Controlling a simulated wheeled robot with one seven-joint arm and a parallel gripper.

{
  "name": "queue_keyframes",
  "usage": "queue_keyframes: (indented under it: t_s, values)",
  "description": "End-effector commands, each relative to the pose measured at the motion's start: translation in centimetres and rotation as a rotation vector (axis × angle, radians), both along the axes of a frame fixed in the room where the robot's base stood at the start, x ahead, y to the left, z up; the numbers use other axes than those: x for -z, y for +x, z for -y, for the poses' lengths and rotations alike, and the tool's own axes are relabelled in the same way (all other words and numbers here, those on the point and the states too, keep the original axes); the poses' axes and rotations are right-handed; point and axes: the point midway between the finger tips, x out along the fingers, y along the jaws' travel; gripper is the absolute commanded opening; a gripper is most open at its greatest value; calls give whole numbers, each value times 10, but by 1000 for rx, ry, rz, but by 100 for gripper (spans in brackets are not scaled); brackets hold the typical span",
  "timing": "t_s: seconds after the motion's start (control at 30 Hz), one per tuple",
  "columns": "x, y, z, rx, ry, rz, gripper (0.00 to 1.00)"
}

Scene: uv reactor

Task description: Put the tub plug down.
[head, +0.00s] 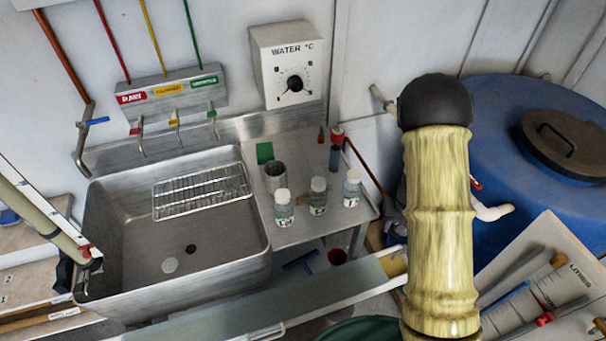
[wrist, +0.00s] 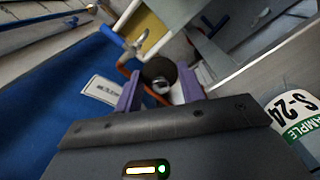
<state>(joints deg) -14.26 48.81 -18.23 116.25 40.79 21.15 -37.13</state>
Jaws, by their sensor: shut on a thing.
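My gripper (wrist: 160,88) shows in the wrist view with its two purple fingers on either side of a small dark round thing with a shiny metal part, which I take to be the tub plug (wrist: 158,69). The fingers are shut on it. In the head view my arm hides the gripper and the plug. The steel sink (head: 125,215) is at the left in the head view, with a dark drain hole (head: 191,248) in its floor. A pale disc (head: 169,265) lies beside the hole; I cannot tell what it is.
Several sample bottles (head: 318,196) and a metal cup (head: 275,177) stand on the drainboard. A wire rack (head: 201,191) lies over the sink's back. A blue barrel (head: 500,110) stands at the right. In the wrist view, a sample label (wrist: 300,112) is at right.

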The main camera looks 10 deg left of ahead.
Motion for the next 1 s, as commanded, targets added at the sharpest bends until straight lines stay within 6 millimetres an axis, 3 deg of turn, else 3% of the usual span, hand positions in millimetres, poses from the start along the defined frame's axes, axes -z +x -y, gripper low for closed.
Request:
queue_keyframes:
  t_s: [0.17,0.6,1.0]
  values:
    - [-17,0,1,3,0,0,14]
    - [-91,-3,4,9,-1,-14,14]
    - [-99,-4,-7,13,-2,-18,14]
